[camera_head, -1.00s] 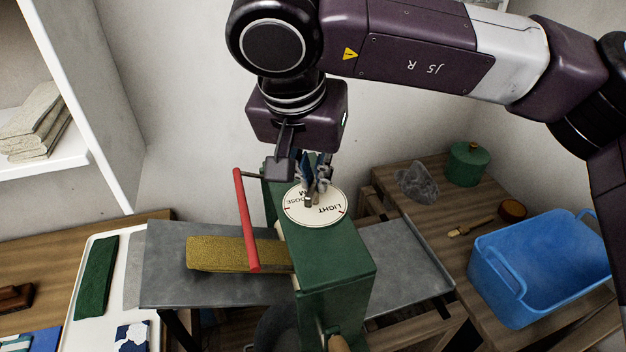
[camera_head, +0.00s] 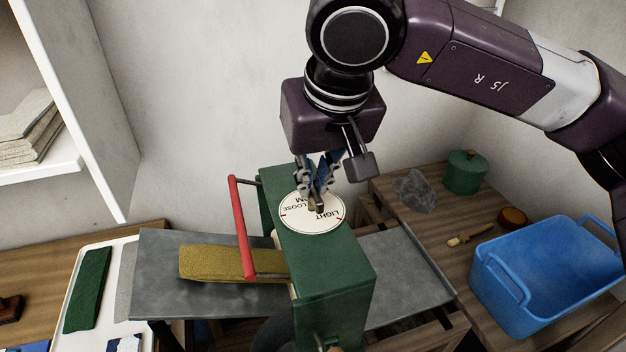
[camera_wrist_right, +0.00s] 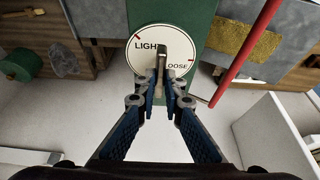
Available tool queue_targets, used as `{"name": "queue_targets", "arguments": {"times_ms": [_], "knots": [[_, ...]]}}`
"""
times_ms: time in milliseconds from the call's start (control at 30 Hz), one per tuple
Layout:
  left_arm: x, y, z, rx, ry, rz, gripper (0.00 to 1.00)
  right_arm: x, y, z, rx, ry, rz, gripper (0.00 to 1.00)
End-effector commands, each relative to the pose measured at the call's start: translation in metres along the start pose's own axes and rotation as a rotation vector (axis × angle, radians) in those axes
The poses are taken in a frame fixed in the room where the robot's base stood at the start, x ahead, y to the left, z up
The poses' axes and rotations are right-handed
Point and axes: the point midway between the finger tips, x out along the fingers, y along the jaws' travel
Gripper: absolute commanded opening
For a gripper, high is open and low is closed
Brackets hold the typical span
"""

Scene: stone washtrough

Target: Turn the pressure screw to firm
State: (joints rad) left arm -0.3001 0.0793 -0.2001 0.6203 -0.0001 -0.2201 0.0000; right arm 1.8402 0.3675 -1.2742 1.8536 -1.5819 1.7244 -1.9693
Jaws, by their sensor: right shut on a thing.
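The pressure screw's round white dial (camera_head: 301,221) sits on top of the green press housing (camera_head: 325,258). It bears the words LIGHT, LOOSE and a partly hidden word ending in M, with red marks. My right gripper (camera_head: 318,205) comes down from above and is shut on the screw's small grey handle at the dial's middle. In the right wrist view the handle (camera_wrist_right: 163,62) stands between the fingertips (camera_wrist_right: 164,84), between the words LIGHT and LOOSE; its exact pointing is hard to tell. My left gripper is not in view.
A red bar (camera_head: 241,228) stands beside the housing's left side. A mustard cloth (camera_head: 215,262) lies on the grey board (camera_head: 160,270).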

Motion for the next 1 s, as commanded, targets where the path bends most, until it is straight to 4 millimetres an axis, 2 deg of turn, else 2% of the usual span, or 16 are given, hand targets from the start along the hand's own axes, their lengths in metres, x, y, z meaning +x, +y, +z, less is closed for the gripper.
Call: {"name": "queue_targets", "arguments": {"times_ms": [400, 433, 600, 867, 1000], "knots": [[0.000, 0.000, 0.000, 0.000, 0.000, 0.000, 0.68, -0.001, 0.000, -0.001, -0.008, 0.002, -0.002, 0.00], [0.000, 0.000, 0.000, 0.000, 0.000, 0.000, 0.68, -0.001, 0.000, -0.001, -0.008, 0.002, -0.002, 0.11], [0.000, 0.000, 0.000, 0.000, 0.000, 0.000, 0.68, -0.001, 0.000, 0.000, -0.008, 0.001, -0.002, 0.26], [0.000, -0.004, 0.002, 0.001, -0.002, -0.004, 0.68, -0.001, 0.000, 0.000, -0.007, 0.001, -0.002, 0.26], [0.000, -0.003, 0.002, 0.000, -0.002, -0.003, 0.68, -0.014, 0.000, -0.001, -0.007, 0.003, -0.002, 0.26]]}}
